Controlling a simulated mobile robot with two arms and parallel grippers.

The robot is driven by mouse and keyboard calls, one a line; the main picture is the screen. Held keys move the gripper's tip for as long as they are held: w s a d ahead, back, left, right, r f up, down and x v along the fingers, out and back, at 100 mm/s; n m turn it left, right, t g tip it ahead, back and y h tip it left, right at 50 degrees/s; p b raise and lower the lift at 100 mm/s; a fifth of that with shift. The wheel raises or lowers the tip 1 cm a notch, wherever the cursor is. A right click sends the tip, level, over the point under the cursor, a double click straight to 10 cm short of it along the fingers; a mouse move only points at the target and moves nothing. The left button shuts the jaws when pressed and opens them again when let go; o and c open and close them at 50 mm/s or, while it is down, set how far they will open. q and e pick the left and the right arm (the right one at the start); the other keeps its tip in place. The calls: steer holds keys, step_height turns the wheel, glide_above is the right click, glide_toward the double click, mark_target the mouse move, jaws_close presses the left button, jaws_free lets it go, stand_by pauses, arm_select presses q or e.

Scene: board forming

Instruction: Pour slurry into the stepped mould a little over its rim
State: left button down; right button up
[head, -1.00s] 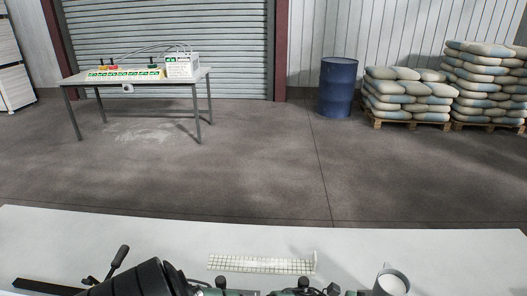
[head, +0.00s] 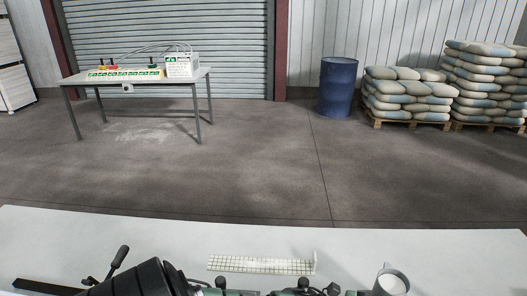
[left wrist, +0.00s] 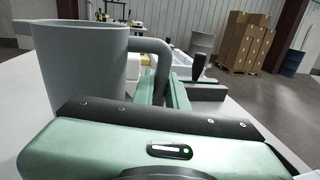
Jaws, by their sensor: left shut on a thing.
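A grey jug (left wrist: 85,65) with a spout at its upper left fills the left of the left wrist view. My left gripper (left wrist: 163,88) is shut on its handle, and the jug looks upright. What is inside it is hidden from this low angle. In the head view, a grey jug-like vessel (head: 391,283) shows at the bottom right edge; I cannot tell if it is the same one. The stepped mould cannot be made out clearly in either view. My right gripper is not seen.
A white gridded strip (head: 262,265) lies on the pale table (head: 440,248). A black lever handle (head: 118,260) and a dark bar (head: 45,287) are at the left. The far part of the table is clear. A second table (head: 140,76) stands across the floor.

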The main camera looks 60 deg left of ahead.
arm_select(q)
steer(key=shift+r+p, duration=1.55)
steer(key=shift+r, duration=1)
